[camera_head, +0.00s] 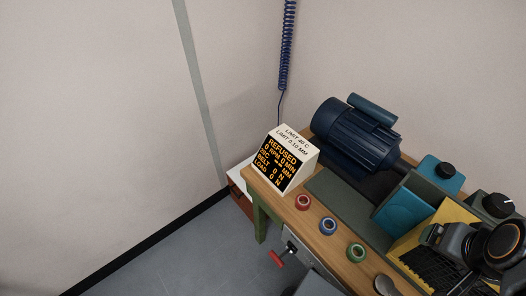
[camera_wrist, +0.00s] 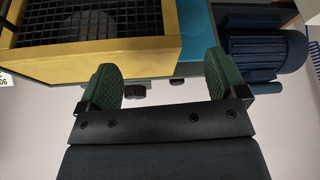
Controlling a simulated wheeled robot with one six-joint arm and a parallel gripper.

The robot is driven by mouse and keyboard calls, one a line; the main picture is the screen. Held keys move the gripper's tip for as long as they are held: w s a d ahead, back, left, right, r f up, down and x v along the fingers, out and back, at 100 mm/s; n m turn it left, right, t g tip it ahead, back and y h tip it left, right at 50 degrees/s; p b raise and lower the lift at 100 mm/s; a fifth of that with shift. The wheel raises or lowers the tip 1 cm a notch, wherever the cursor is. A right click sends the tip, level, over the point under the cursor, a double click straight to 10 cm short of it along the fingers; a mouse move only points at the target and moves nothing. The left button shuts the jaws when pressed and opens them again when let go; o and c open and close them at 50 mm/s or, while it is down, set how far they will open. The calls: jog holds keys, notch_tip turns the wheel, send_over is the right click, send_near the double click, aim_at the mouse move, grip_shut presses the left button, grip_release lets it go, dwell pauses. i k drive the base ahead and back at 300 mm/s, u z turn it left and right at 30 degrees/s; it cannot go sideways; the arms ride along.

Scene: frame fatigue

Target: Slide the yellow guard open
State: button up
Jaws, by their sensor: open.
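The yellow guard (camera_head: 405,244) is a yellow frame with black mesh, on the machine at the lower right of the head view. My arm covers part of it there. In the wrist view the guard (camera_wrist: 95,60) fills the upper left, with its mesh and a thick yellow edge bar. My gripper (camera_wrist: 164,80) is open, with its two green ribbed pads apart and nothing held between them. The pads lie close to the yellow bar in the picture; I cannot tell whether they touch it. In the head view my gripper is not clearly visible behind my arm.
A blue motor (camera_head: 356,136) and teal housings (camera_head: 403,209) stand on the wooden bench (camera_head: 323,243). A display box (camera_head: 286,160) reads "REFUSED". Red (camera_head: 303,202), blue (camera_head: 328,225) and green (camera_head: 355,252) rings lie along the bench front. The floor at left is clear.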

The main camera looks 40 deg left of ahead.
aim_at(449, 211)
jog(key=u, duration=0.25)
jog(key=k, duration=0.7)
jog(key=z, duration=0.7)
jog(key=i, duration=0.5)
jog(key=z, duration=0.65)
jog(key=k, duration=0.8)
jog(key=u, duration=1)
